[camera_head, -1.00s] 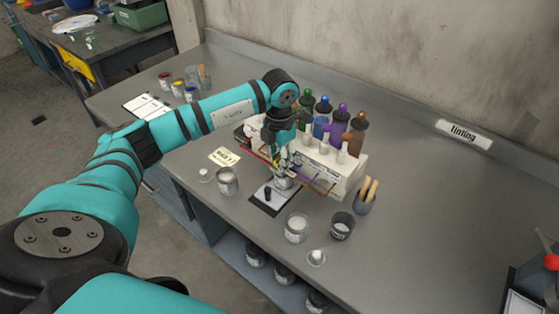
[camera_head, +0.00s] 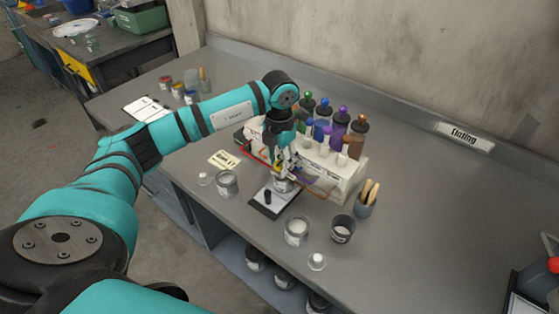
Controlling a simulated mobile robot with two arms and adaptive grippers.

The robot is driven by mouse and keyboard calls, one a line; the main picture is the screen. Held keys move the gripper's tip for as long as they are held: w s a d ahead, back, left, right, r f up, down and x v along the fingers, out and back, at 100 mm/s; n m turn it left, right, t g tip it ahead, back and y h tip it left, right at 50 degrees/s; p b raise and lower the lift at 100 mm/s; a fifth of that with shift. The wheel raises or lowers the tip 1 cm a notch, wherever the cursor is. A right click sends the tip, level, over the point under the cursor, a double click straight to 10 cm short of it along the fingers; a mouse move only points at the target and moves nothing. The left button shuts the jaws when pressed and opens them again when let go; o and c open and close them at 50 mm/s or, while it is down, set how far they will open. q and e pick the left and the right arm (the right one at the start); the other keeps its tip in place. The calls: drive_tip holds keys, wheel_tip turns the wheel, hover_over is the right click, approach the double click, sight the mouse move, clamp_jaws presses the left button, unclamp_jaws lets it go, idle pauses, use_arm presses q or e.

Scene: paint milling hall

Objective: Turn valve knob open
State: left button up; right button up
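A pale tinting dispenser (camera_head: 343,176) stands on the grey bench with a row of colour bottles, with green, blue, purple and brown tops. No single valve knob can be made out clearly; small parts along the dispenser's front are partly hidden by my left gripper. My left gripper (camera_head: 286,165) points down at the dispenser's front left, close above a small can (camera_head: 283,185) on a dark-edged scale (camera_head: 284,203). Its fingers are too small and cluttered to tell whether they are open or shut, or touch anything. My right gripper is not in view.
Open cans (camera_head: 227,184), (camera_head: 296,232) and a dark cup (camera_head: 342,229) stand around the scale. A holder with wooden sticks (camera_head: 366,199) is right of the dispenser. A clipboard (camera_head: 146,108) lies at the left.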

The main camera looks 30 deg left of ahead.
sight(279, 164)
use_arm(q)
drive_tip(key=shift+o, duration=0.8)
wheel_tip(279, 164, up, 12)
drive_tip(key=shift+s+f, duration=0.15)
idle(0.4)
